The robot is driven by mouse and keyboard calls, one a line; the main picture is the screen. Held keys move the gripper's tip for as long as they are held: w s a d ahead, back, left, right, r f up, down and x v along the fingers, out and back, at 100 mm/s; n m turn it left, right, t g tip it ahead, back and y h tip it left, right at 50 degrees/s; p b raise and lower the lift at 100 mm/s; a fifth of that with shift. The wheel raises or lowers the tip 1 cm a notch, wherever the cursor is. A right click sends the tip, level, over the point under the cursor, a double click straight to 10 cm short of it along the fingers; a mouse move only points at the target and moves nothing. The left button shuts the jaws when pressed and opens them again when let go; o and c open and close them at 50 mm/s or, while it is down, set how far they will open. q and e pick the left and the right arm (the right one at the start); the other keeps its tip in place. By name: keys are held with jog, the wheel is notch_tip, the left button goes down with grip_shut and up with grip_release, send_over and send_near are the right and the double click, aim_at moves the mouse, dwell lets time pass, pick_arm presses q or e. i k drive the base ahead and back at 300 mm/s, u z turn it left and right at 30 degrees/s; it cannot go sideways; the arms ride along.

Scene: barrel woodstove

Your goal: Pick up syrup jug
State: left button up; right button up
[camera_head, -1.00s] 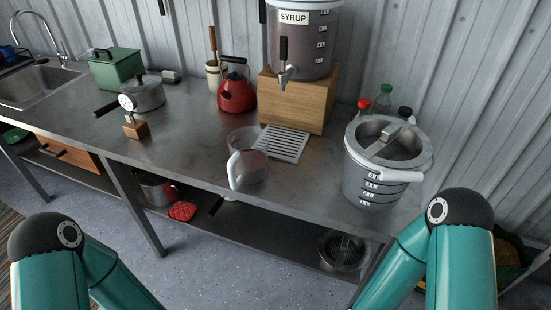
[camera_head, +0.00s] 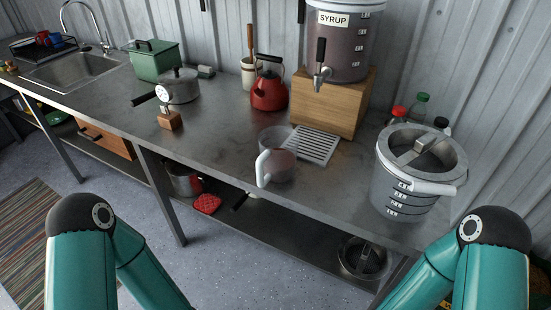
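A clear jug with a white handle (camera_head: 264,168) stands upright on the metal counter near its front edge, with dark liquid visible in it. It is in front of the drip grate (camera_head: 313,145). Behind it, a large dispenser labelled SYRUP (camera_head: 345,45) with a tap sits on a wooden block (camera_head: 330,100). My two teal arms show at the lower left and lower right, below and in front of the counter, away from the jug. Both grippers are outside the picture.
A lidded metal pail (camera_head: 405,185) stands right of the jug, with several bottles (camera_head: 420,105) behind it. A red kettle (camera_head: 269,92), a saucepan (camera_head: 180,87) and a small gauge on a wooden block (camera_head: 169,118) stand to the left.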

aim_at(277, 163)
jog(key=u, duration=0.7)
jog(key=i, duration=0.15)
jog(key=z, duration=2.8)
jog(key=k, duration=1.45)
jog(key=u, duration=0.85)
jog(key=i, duration=1.4)
